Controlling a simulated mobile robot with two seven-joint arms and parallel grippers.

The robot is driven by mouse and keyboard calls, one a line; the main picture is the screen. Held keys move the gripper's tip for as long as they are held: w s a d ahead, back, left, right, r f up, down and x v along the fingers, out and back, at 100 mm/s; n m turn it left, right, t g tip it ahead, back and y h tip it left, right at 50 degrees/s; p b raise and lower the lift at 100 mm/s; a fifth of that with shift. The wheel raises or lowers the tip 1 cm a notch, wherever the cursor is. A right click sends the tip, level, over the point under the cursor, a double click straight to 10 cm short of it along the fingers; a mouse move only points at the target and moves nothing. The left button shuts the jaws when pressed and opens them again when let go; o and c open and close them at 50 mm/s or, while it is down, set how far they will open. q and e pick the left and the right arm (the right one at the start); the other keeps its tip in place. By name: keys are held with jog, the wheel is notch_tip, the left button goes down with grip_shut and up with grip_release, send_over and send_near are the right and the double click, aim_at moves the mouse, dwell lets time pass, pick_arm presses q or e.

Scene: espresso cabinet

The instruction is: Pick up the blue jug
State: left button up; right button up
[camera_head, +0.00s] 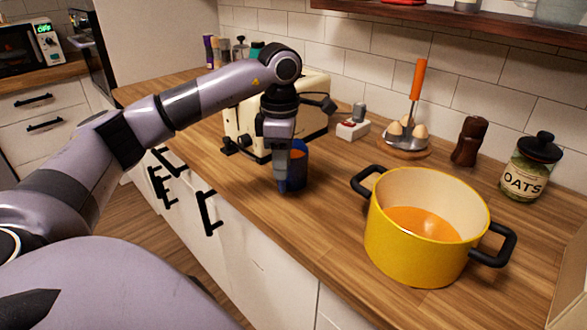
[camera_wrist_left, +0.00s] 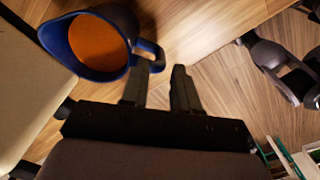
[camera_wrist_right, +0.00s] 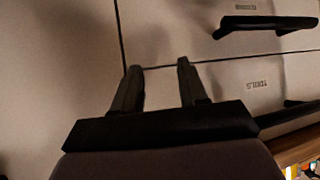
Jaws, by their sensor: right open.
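The blue jug (camera_head: 299,175) stands on the wooden counter, partly hidden behind my left gripper (camera_head: 283,186). In the left wrist view the jug (camera_wrist_left: 60,45) shows from above, with a dark blue rim, orange inside and a handle on its right side. My left gripper (camera_wrist_left: 160,66) points down at the handle. Its fingers are partly apart, with a gap between them. The handle's outer end is at the left finger; whether they touch I cannot tell. My right gripper (camera_wrist_right: 158,64) is open and empty, facing white drawer fronts, away from the jug.
A large yellow pot (camera_head: 415,235) with black handles and orange contents stands right of the jug. A cream espresso machine (camera_head: 243,128) is close behind and left of it. An egg holder (camera_head: 404,145), a pepper mill (camera_head: 469,141) and an oats jar (camera_head: 531,168) stand along the wall.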

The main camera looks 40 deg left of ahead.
pick_arm(q)
notch_tip(320, 180, down, 5)
jog(key=shift+r, duration=0.2)
grip_shut()
jog(key=shift+r, duration=0.2)
